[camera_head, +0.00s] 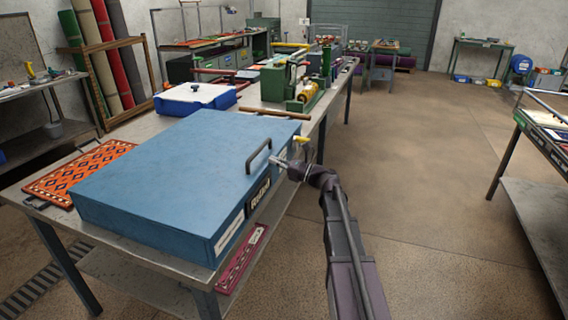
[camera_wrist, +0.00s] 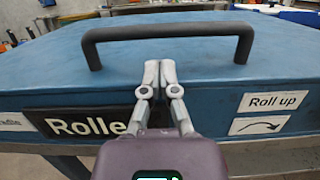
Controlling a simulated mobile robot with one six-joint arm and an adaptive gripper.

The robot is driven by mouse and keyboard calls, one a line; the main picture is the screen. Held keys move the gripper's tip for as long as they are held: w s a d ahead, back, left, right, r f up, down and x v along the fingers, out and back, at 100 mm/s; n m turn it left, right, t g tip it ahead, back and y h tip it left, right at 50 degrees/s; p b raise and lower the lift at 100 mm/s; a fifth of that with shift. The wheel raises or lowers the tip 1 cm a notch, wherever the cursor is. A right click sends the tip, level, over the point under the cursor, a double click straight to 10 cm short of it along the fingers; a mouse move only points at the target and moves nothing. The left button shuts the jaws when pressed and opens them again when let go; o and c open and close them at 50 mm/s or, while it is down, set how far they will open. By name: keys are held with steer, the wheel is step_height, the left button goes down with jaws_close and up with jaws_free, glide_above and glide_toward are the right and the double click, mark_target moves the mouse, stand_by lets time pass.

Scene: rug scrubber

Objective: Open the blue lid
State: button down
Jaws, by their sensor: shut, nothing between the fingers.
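The blue lid (camera_head: 180,165) is the flat top of a large blue box on a metal table, and it is shut. A dark bar handle (camera_head: 259,155) stands at its right front edge; it also shows in the wrist view (camera_wrist: 168,32). My gripper (camera_head: 281,162) is at the front edge of the lid, just by the handle. In the wrist view my gripper (camera_wrist: 160,68) has its fingers together and empty, pointing under the handle bar. I cannot tell whether the fingertips touch the lid or handle. A "Rolle…" label (camera_wrist: 85,122) on the box front is partly hidden by my gripper.
The box rests on a metal table (camera_head: 140,245). A patterned orange rug (camera_head: 80,172) lies to its left. A blue-and-white box (camera_head: 195,98) and green machines (camera_head: 295,85) stand behind. The floor on the right is clear, with another table (camera_head: 545,195) at the far right.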

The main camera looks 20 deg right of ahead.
mark_target(266, 162)
steer(key=shift+x, duration=1.55)
steer(key=shift+r+p, duration=0.15)
steer(key=shift+p, duration=0.2)
